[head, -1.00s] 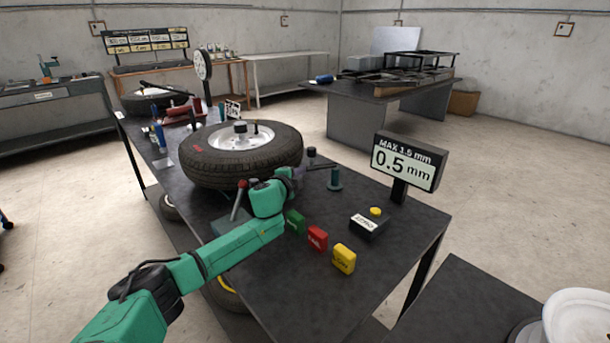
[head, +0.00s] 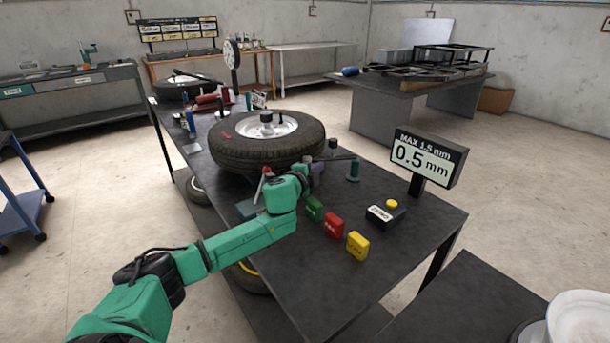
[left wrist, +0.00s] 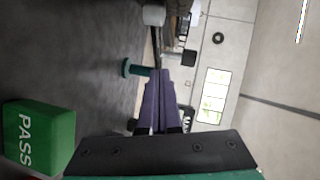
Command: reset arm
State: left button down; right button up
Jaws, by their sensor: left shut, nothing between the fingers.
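My left arm reaches in from the lower left over the dark workbench (head: 330,290). My left gripper (head: 314,168) is above the bench, just in front of the tyre (head: 268,145), and partly hidden behind its own wrist in the head view. In the left wrist view its purple fingers (left wrist: 159,98) are together with nothing between them. A green block marked PASS (left wrist: 40,137) is beside the gripper there; in the head view it is the green block (head: 314,208). My right gripper is not in view.
Red (head: 333,225) and yellow (head: 357,245) blocks stand in a row with the green one. A black box with a yellow button (head: 386,213) and a 0.5 mm display (head: 428,160) are to the right. A green peg (head: 353,171) stands near the tyre. The bench's front right is clear.

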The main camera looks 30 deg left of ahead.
pick_arm(q)
jog(key=a+b+v, duration=0.1)
jog(key=v, duration=0.6)
jog(key=shift+d+r, duration=0.1)
jog(key=shift+r, duration=0.05)
